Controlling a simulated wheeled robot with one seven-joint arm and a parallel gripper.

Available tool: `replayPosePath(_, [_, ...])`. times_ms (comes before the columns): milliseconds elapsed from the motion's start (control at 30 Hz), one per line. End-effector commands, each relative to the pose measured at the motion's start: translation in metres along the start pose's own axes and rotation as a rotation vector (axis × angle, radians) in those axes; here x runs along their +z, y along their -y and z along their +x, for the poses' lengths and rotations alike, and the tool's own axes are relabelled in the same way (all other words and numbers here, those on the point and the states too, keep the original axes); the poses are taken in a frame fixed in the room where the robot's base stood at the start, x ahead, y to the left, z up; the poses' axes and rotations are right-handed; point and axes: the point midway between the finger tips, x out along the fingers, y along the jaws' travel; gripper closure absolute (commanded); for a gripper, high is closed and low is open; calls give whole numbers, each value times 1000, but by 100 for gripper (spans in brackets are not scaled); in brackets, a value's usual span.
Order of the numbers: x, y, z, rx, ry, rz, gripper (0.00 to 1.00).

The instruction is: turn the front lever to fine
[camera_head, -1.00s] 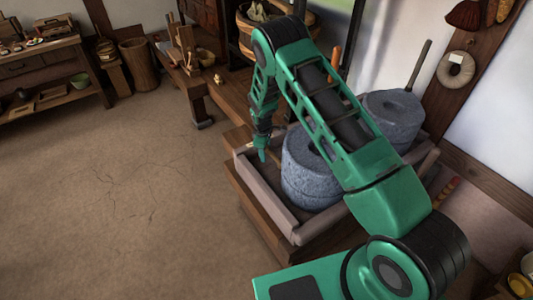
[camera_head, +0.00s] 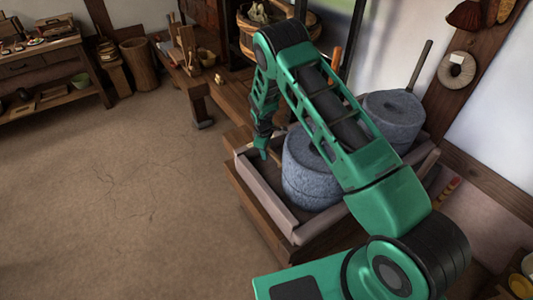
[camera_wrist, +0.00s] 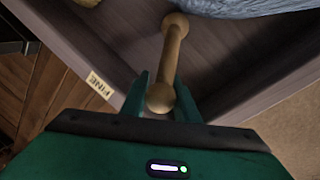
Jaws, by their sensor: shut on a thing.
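The front lever (camera_wrist: 170,55) is a pale wooden rod with a round knob at each end, in the wrist view. My gripper (camera_wrist: 161,98) is shut on it, one finger on each side of the near knob. A label reading FINE (camera_wrist: 98,85) is on the grey wooden tray rim, left of the lever and apart from it. In the head view my gripper (camera_head: 263,152) is at the tray's left side, beside the front grey millstone (camera_head: 308,182). The lever cannot be made out there. My arm covers part of the millstone.
A low wooden bench (camera_head: 228,95) stands just behind. The floor to the left (camera_head: 120,200) is clear.

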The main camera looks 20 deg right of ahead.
Motion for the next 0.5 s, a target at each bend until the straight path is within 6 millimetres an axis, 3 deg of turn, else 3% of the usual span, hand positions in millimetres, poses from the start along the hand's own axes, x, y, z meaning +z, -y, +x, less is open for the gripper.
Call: replayPosePath(500, [6, -30, 6, 1, 81, 398, 100])
